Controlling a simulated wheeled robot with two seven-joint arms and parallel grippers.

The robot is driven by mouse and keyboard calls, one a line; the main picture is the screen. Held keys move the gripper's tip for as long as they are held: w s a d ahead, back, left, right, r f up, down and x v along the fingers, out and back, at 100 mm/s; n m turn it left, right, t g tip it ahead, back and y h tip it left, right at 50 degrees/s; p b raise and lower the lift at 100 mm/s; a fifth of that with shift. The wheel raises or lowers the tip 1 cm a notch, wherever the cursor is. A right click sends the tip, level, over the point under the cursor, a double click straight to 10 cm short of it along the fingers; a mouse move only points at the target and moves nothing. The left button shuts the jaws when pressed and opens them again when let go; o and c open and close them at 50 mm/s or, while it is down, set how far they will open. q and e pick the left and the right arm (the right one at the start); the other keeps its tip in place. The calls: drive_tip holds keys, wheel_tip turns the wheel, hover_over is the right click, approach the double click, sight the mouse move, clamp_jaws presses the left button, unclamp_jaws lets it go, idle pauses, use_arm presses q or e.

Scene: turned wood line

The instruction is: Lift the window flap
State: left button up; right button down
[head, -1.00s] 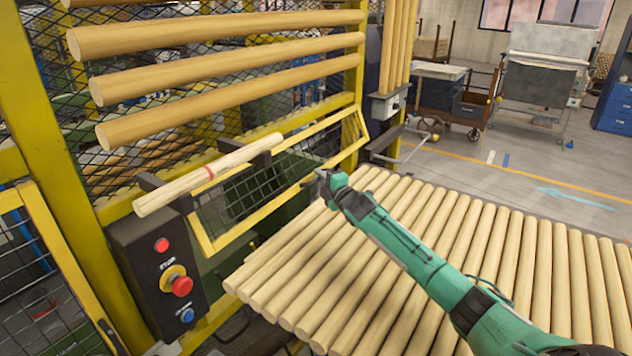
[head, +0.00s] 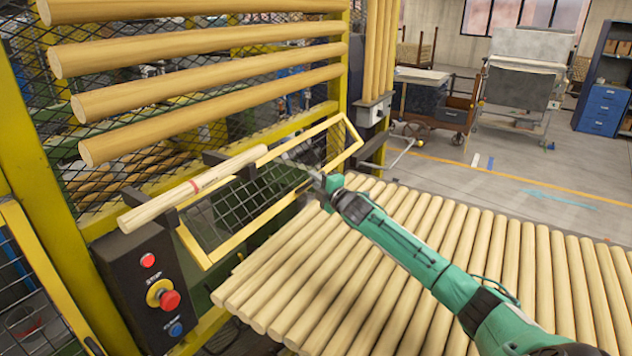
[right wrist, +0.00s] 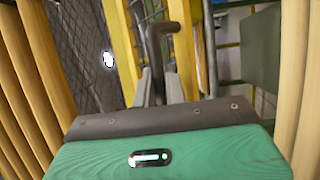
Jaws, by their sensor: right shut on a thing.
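The window flap (head: 222,248) is a yellow frame with dark wire mesh, low on the yellow guard in the head view. It slants outward, its lower edge towards the rollers. My right gripper (head: 320,179) is at the right part of its lower rail. In the right wrist view, my right gripper (right wrist: 157,88) has its grey fingers shut on a dark bent handle (right wrist: 154,45); the yellow frame shows just beyond. Where the handle joins the flap is hard to make out. My left gripper is not in view.
A pale stick with a red mark (head: 193,187) lies on dark brackets above the flap. A control box (head: 128,285) with red and blue buttons stands at its left. Wooden rollers (head: 400,265) fill the space below my right arm. Thick wooden bars (head: 200,88) cross the guard above.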

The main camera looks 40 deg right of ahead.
drive_tip(key=c, duration=1.5)
unclamp_jaws()
drive_tip(key=shift+w+r, duration=0.15)
drive_tip(key=shift+r, duration=0.3)
drive_tip(key=shift+o, duration=0.2)
drive_tip(key=shift+w+a+f, duration=0.1)
drive_tip(key=shift+a+f, duration=0.05)
drive_tip(key=shift+f, duration=0.1)
drive_tip(key=shift+f, duration=0.1)
drive_tip(key=shift+s, duration=0.35)
drive_tip(key=s+b, duration=0.6)
drive_tip(key=s, duration=0.7)
drive_tip(key=shift+f, duration=0.3)
drive_tip(key=shift+s, duration=0.1)
